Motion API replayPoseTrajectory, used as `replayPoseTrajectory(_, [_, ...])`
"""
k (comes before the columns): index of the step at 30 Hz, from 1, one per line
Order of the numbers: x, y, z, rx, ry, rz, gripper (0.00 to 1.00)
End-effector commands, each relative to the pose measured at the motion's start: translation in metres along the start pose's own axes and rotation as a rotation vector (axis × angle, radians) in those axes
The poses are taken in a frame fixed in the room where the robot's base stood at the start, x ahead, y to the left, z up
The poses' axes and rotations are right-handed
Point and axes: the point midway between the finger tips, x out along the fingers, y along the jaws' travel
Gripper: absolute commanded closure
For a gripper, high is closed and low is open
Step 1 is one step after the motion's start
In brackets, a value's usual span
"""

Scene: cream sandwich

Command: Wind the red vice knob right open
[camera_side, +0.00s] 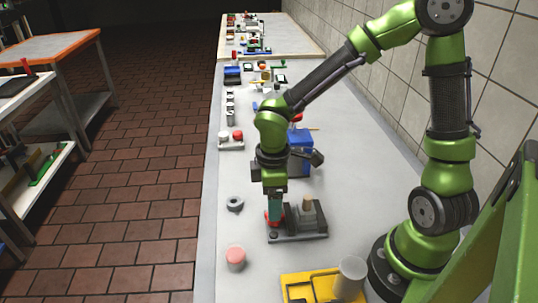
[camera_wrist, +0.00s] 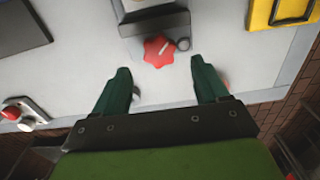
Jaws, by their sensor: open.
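The red vice knob (camera_wrist: 157,51) is star-shaped with a pale mark on it, and sits at the near end of the dark grey vice (camera_wrist: 152,22) in the wrist view. A small grey round part lies just right of it. In the side view the vice (camera_side: 308,221) stands on the bench, and its red knob (camera_side: 268,216) shows partly behind my fingers. My gripper (camera_wrist: 161,67) is open, its two dark green fingers apart, with the knob ahead of the gap between the tips. In the side view my gripper (camera_side: 277,211) points down at the knob end. Contact cannot be told.
A grey ring (camera_side: 235,204) and a pink-topped round piece (camera_side: 235,258) lie to the left on the bench. A blue box (camera_side: 300,151) stands behind, and a red-button box (camera_side: 237,138) is further back left.

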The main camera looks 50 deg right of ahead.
Motion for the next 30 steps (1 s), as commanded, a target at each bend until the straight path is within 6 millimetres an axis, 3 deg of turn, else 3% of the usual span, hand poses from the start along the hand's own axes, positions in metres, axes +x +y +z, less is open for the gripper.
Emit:
replayPoseTrajectory(3, [0.021, -0.002, 0.0, -0.003, -0.002, -0.006, 0.27])
replayPoseTrajectory(7, [0.035, -0.001, 0.0, -0.001, -0.001, -0.002, 0.27])
replayPoseTrajectory(19, [0.043, 0.0, 0.0, 0.001, 0.0, 0.0, 0.27])
replayPoseTrajectory(30, [0.043, 0.0, 0.0, 0.001, 0.0, 0.0, 0.82])
